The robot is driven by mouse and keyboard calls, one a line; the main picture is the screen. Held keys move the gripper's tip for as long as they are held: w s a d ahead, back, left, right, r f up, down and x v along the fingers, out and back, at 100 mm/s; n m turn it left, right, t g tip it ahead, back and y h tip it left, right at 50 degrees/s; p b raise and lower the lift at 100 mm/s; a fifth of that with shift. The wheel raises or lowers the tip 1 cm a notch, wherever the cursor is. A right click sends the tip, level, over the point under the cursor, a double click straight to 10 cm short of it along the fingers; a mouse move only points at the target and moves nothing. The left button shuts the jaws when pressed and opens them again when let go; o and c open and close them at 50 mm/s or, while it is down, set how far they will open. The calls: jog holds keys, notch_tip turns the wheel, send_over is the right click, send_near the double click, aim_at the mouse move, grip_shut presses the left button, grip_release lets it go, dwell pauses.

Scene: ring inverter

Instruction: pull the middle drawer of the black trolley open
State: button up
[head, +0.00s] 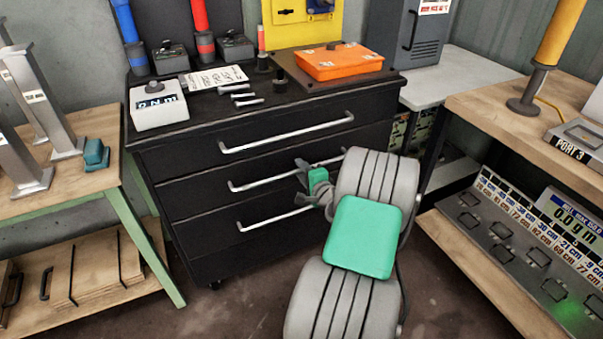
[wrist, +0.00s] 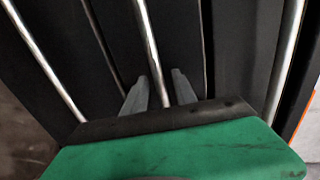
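The black trolley (head: 160,150) stands in the middle of the head view, with three drawers and silver bar handles. All its drawer fronts look flush and shut. The middle drawer (head: 195,196) has a long handle (head: 262,183), partly hidden by my gripper (head: 303,172). In the wrist view, the middle handle (wrist: 149,45) runs between the two grey fingertips of my gripper (wrist: 158,88). The fingers are apart, one on each side of the bar, with a gap showing on both sides. Whether the bar lies fully within finger depth is hard to tell.
The top handle (head: 290,133) and bottom handle (head: 270,219) lie above and below. A wooden bench (head: 95,130) with green legs stands left, a wooden shelf unit (head: 480,100) right. The floor (head: 240,300) before the trolley is clear except for my arm.

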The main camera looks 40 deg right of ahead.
jog(key=shift+w+d, duration=0.1)
jog(key=shift+w, duration=0.2)
jog(key=shift+c, duration=0.3)
grip_shut()
dwell(0.9)
